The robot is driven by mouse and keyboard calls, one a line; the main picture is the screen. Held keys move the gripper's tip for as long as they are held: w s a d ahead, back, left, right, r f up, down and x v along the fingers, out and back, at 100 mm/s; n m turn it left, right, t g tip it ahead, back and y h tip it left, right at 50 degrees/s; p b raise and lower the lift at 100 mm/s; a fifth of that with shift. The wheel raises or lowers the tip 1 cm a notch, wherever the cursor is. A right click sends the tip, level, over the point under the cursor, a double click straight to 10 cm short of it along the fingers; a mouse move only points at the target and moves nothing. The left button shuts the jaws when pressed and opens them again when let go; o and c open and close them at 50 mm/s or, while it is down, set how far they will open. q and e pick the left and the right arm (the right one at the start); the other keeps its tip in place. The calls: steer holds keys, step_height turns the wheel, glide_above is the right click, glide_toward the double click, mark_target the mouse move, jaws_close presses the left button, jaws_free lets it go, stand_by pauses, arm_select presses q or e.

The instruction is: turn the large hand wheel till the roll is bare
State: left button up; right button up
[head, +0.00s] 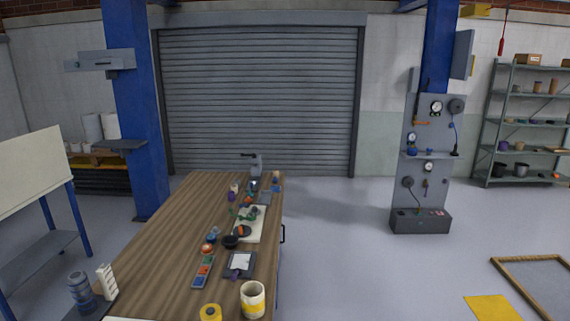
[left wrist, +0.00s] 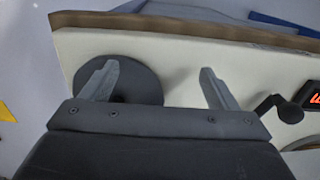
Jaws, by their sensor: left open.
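In the left wrist view, my left gripper (left wrist: 158,70) is open, its two grey fingers spread apart with nothing between them. A large dark round disc (left wrist: 135,82), which may be the large hand wheel, lies on a cream surface behind the left finger, partly hidden by it. I cannot tell whether the finger touches it. A dark crank with a ball knob (left wrist: 289,112) is to the right of the right finger. No film roll can be made out for sure. Neither gripper shows in the head view.
In the head view, a wooden bench (head: 165,235) carries many small items, with a white and yellow cup-like thing (head: 252,300) at its near edge. A blue pillar with a gauge panel (head: 428,120) stands right. Floor right of the bench is largely clear. A wooden frame (head: 525,286) lies there.

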arm_select(q)
step_height(320, 180, up, 7)
stand_by(0.8)
